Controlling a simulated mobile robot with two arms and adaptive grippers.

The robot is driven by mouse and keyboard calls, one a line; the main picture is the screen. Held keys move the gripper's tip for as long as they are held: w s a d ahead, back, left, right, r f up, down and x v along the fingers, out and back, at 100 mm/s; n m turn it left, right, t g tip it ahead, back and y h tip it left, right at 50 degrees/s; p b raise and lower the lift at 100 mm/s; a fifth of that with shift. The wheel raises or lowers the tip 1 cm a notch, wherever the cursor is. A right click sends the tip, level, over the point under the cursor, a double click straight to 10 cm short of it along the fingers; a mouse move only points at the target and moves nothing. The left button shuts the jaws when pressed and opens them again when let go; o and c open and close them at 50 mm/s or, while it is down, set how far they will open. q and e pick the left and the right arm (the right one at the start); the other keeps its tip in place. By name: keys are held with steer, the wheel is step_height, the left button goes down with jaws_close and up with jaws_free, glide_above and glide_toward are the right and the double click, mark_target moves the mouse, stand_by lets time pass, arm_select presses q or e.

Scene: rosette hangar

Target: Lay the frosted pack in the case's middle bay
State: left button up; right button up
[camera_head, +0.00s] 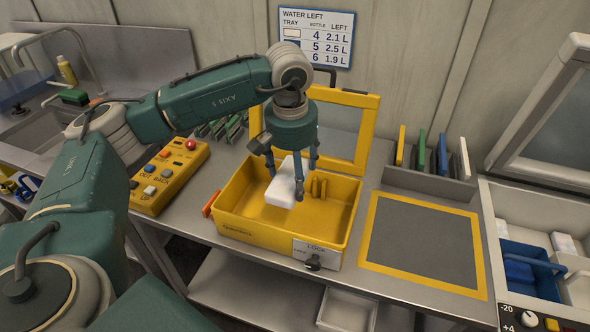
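The yellow case (262,236) stands open on the bench, its windowed lid (367,130) tipped up behind it. My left gripper (287,172) points down over the case's middle, with its fingers around the white frosted pack (281,190). The pack is tilted, low within the case's outline; I cannot tell whether it touches the floor. The gripper and pack hide part of the interior, and the bay divisions are not clear. My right gripper is out of view.
A yellow button box (170,177) stands left of the case. A yellow-bordered grey mat (421,240) lies clear to the right, with a rack of coloured panels (430,183) behind it. At far right, a chest (496,205) holds a blue bin (530,268) and white packs.

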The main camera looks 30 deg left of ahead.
arm_select(q)
step_height(320, 180, down, 4)
steer(key=b, duration=0.2)
steer(key=shift+s+r+b, duration=0.15)
steer(key=shift+b, duration=0.15)
step_height(320, 180, down, 8)
steer(key=b, duration=0.6)
steer(key=o, duration=1.5)
steer(key=r, duration=0.4)
steer(key=s+r, duration=0.1)
steer(key=r, duration=0.7)
steer(key=shift+s+d, duration=0.15)
steer(key=shift+d, duration=0.05)
steer(key=shift+f, duration=0.1)
